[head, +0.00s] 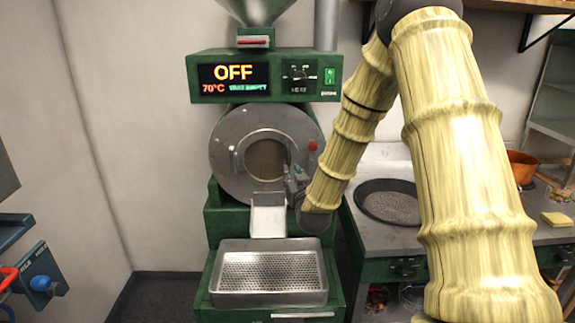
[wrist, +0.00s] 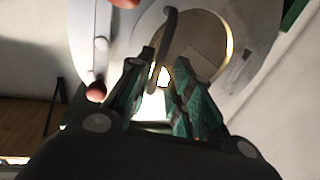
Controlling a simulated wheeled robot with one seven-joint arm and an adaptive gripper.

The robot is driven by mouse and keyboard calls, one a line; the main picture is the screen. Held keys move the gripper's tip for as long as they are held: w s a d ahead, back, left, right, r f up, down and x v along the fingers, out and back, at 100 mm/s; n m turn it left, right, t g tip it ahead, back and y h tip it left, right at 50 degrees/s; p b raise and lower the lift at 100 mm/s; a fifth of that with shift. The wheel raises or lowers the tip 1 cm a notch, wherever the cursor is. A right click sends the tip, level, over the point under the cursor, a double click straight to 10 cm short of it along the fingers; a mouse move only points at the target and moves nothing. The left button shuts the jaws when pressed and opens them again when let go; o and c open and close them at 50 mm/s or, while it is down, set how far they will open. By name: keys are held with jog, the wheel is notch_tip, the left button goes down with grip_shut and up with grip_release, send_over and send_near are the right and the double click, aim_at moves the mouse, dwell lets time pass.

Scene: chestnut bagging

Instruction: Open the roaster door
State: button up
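The green roaster (head: 265,60) stands in the middle of the head view. Its round grey door (head: 230,133) with a round window looks closed. My gripper (head: 289,170) is at the right side of the window, its tips close to the door face. In the wrist view my gripper (wrist: 162,78) has its two green-padded fingers apart. A curved grey handle (wrist: 168,42) on the door reaches down into the gap between the fingertips. I cannot tell whether either finger touches it. My arm hides part of the roaster's right side.
The display (head: 233,79) reads OFF and 70°C. A white chute (head: 268,222) sits below the door, above a perforated metal tray (head: 268,243). A counter with a dark round pan (head: 388,203) is at the right. A red knob (head: 313,146) sits near the door's right edge.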

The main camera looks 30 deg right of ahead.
aim_at(267, 163)
jog(key=shift+p+x, duration=0.7)
jog(key=shift+x, duration=2.8)
grip_shut()
